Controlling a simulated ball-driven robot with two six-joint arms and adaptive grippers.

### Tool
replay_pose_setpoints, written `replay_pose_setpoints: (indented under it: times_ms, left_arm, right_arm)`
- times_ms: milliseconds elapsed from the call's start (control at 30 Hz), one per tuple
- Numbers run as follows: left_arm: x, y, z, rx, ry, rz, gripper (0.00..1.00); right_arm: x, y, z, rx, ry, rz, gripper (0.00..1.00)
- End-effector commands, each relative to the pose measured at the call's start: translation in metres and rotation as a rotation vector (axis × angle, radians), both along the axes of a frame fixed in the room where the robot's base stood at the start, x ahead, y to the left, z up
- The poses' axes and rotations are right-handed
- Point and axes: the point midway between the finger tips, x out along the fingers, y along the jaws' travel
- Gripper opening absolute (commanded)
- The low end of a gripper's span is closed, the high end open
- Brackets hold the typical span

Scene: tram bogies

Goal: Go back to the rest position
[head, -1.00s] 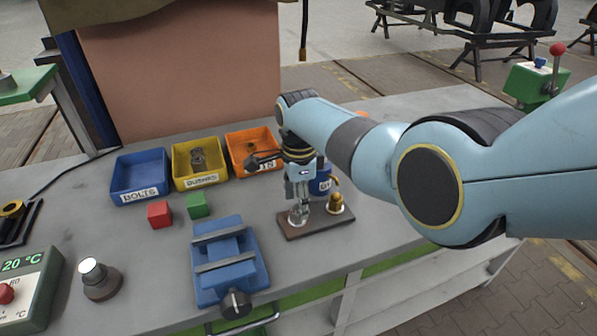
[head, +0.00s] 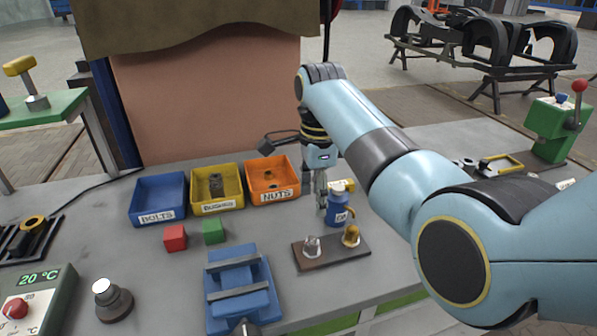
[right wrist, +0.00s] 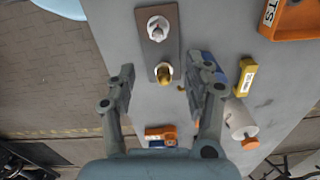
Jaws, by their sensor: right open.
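My right gripper (head: 321,190) is open and points down over the bench, just behind a brown plate (head: 332,262). In the right wrist view its two fingers (right wrist: 165,85) are spread wide with nothing held between them. A silver fitting (head: 311,247) and a brass fitting (head: 351,236) stand on the plate; they also show in the wrist view as the silver fitting (right wrist: 158,28) and the brass fitting (right wrist: 164,73). My left gripper is out of view.
A red cube (head: 175,238), a green cube (head: 213,232) and a blue vise (head: 240,290) are to the left. A green lever box (head: 548,128) stands at the far right.

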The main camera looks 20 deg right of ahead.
Motion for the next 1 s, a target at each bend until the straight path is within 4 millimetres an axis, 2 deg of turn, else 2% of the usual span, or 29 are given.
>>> replay_pose_setpoints:
  times_ms: [133,233,333,467,500,600,700,1000]
  left_arm:
    - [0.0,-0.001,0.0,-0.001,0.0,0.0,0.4]
    - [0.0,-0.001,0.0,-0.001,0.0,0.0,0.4]
    - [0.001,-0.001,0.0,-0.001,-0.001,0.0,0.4]
    - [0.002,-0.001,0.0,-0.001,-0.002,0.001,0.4]
    - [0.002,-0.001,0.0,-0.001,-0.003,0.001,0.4]
    - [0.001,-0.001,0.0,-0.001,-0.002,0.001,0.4]
    - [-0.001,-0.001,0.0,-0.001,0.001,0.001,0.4]
    - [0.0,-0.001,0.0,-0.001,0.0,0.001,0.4]
  right_arm:
    - [-0.007,-0.005,-0.007,0.0,-0.005,0.031,0.52]
    - [-0.031,-0.021,-0.025,-0.006,-0.024,0.138,0.52]
    - [-0.073,-0.046,-0.047,-0.029,-0.062,0.337,0.52]
    - [-0.144,-0.078,-0.058,-0.092,-0.114,0.672,0.52]
    - [-0.163,-0.084,-0.056,-0.113,-0.125,0.77,0.52]
    - [-0.203,-0.095,-0.048,-0.16,-0.144,0.976,0.52]
    - [-0.233,-0.101,-0.037,-0.201,-0.154,1.138,0.52]
    - [-0.299,-0.106,0.0,-0.291,-0.167,1.506,0.52]
